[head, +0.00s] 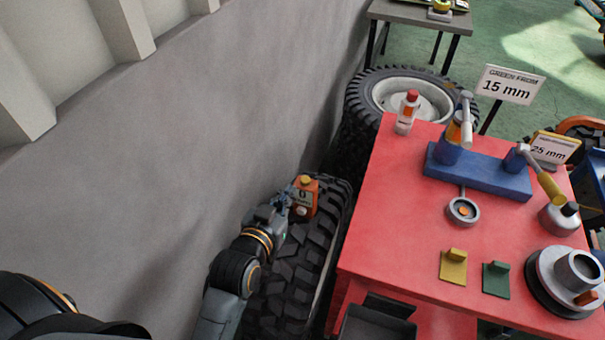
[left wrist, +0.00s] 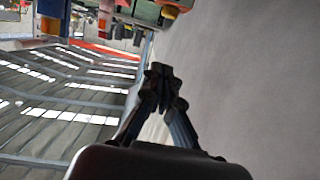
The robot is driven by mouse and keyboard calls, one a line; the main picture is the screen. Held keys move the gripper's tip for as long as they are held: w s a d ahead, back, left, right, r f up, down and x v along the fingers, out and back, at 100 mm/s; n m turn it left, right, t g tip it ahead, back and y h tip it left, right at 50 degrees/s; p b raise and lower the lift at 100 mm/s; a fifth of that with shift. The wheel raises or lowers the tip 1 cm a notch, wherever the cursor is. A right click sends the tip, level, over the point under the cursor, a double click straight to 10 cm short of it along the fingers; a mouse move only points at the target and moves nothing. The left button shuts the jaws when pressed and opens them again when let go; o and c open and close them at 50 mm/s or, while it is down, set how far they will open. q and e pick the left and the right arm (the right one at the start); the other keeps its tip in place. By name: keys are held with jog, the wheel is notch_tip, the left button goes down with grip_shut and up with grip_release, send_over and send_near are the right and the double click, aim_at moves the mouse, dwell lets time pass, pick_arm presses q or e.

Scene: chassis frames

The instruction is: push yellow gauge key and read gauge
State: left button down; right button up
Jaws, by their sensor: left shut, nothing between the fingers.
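An orange gauge (head: 312,186) with a yellow key (head: 306,180) on top sits on the tread of a big black tyre, beside the grey wall. It has a pale display face, too small to read for sure. My left gripper (head: 287,201) is at the gauge's left side, with its fingertips close to the gauge; I cannot tell whether they touch it. In the left wrist view the left gripper's fingers (left wrist: 162,88) are shut together with nothing between them. I cannot make out the gauge for sure in that view. My right gripper is not in view.
A red table (head: 400,240) stands right of the tyre (head: 300,265). It holds a blue fixture (head: 475,170), a red-capped bottle (head: 407,112), yellow and green tags and metal parts. A sign (head: 508,86) reads "GREEN FROM 15 mm". The wall (head: 220,110) closes the left side.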

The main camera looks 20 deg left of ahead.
pick_arm(q)
jog(key=shift+r, duration=0.3)
jog(key=shift+w, duration=0.1)
jog(key=p, duration=0.1)
send_over(306, 181)
jog(key=s, duration=0.3)
notch_tip(306, 181, down, 2)
jog(key=f, duration=0.3)
jog(key=w+f, duration=0.1)
jog(key=shift+a+f, duration=0.25)
jog(key=shift+f, duration=0.05)
